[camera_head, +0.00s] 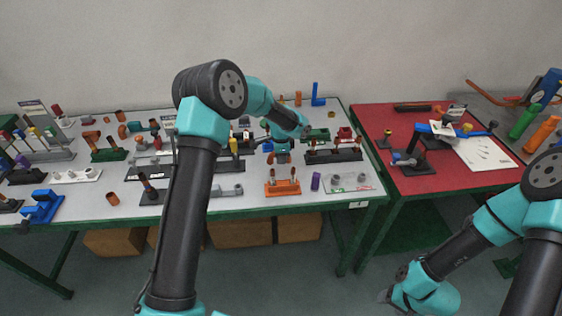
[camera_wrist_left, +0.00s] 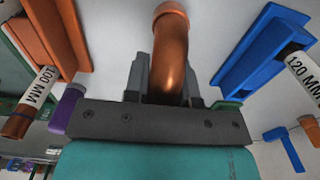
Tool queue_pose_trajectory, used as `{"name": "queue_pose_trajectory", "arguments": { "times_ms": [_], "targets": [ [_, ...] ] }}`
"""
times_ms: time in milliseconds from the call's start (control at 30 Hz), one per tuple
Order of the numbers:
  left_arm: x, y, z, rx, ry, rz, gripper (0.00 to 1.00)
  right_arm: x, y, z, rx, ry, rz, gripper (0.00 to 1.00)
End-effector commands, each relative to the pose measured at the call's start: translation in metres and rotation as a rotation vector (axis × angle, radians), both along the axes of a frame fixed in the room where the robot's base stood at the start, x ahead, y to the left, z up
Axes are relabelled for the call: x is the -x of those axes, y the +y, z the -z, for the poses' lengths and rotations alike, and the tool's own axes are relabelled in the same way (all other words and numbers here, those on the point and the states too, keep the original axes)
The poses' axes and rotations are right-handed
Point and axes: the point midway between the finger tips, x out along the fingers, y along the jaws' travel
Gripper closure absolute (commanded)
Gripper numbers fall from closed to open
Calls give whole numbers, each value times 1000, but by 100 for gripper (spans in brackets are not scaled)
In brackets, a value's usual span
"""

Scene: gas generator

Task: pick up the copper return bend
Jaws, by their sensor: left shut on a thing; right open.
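The copper return bend (camera_wrist_left: 171,60) shows in the left wrist view as a shiny, curved copper tube with a rim at its top end. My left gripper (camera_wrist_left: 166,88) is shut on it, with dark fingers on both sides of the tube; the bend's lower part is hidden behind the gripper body. In the head view my left gripper (camera_head: 283,150) is over the right part of the grey table, too small there to make out the bend clearly. My right gripper (camera_head: 387,296) is low at the front right, away from the table, open and mostly hidden by its wrist.
The grey table (camera_head: 245,207) is crowded with racks and small parts. An orange stand (camera_head: 283,187) and purple piece (camera_head: 316,181) are near the left gripper. Large blue (camera_wrist_left: 262,50) and orange (camera_wrist_left: 57,40) blocks flank it in the wrist view. A red table (camera_head: 462,181) stands right.

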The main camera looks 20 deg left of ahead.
Motion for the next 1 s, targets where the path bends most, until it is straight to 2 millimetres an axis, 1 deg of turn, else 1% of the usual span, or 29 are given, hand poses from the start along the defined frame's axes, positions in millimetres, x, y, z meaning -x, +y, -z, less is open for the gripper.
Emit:
{"name": "queue_pose_trajectory", "arguments": {
  "times_ms": [33, 200, 300, 400, 533, 1000],
  "targets": [
    [-1, 0, -10, 0, -4, 0, 93, 0, 0, 0, 0, 0, 0, 41],
    [-1, 0, -43, 0, -4, 0, 93, 0, 0, 0, 0, 0, 0, 41],
    [-1, 0, -57, 0, -3, 1, 93, 0, 0, 0, 0, 0, 0, 41],
    [-1, 0, -68, 0, -2, 0, 93, 0, 0, 0, 0, 0, 0, 41],
    [0, 0, -73, 0, 0, 0, 93, 0, 0, 0, 0, 0, 0, 41],
    [0, 0, -73, 0, -1, 0, 93, 0, 0, 0, 0, 0, 0, 41]
  ]
}}
